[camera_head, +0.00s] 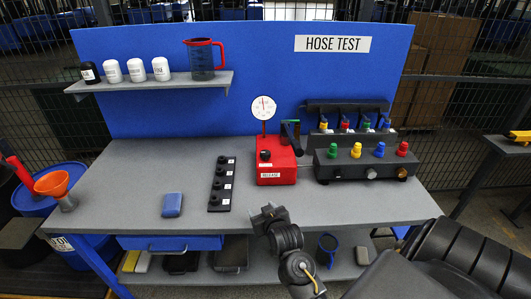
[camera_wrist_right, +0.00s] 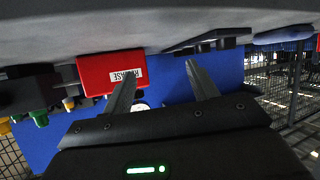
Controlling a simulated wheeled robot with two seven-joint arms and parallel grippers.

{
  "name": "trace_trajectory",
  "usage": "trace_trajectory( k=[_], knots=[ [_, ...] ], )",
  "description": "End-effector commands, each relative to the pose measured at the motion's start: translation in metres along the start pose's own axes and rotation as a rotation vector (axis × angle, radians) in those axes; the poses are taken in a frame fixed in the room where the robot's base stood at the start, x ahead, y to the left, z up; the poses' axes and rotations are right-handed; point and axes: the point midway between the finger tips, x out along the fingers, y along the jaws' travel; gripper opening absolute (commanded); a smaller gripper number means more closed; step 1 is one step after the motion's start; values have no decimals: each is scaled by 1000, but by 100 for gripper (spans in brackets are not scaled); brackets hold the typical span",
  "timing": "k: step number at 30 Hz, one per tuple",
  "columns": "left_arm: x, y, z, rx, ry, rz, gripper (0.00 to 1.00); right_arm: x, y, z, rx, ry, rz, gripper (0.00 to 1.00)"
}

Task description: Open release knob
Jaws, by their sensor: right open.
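The red pump box (camera_head: 276,168) stands on the grey bench and carries a label reading RELEASE. A small black knob (camera_head: 265,155) sits on the box above that label, and a round white gauge (camera_head: 263,108) rises behind it. My right gripper (camera_head: 268,214) is in front of the box near the bench's front edge, apart from it. In the right wrist view the picture is upside down; the gripper (camera_wrist_right: 161,72) is open and empty, with the red box (camera_wrist_right: 98,72) beyond one finger. The knob cannot be made out there. My left gripper is out of view.
A black manifold (camera_head: 366,166) with coloured caps stands right of the red box. A black strip with several knobs (camera_head: 221,184) lies to its left, then a blue block (camera_head: 172,205). A shelf (camera_head: 150,84) holds a jug and bottles. The bench's left front is clear.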

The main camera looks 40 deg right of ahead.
Motion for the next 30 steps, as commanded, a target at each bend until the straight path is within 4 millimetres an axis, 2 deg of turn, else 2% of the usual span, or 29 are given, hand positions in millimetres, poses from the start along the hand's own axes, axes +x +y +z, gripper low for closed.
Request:
trace_trajectory(
  k=[1, 6, 12, 23, 30],
  knots=[
    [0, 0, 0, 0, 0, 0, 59, 12, 6, -14, 22, 49, 31, 59],
    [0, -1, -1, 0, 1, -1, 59, 42, 31, -55, 81, 212, 154, 59],
    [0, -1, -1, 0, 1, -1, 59, 64, 57, -93, 136, 365, 298, 59],
    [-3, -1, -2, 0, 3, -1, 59, 73, 67, -107, 146, 411, 350, 59],
    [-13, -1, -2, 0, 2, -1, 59, 107, 82, -124, 146, 410, 349, 59]
  ],
)
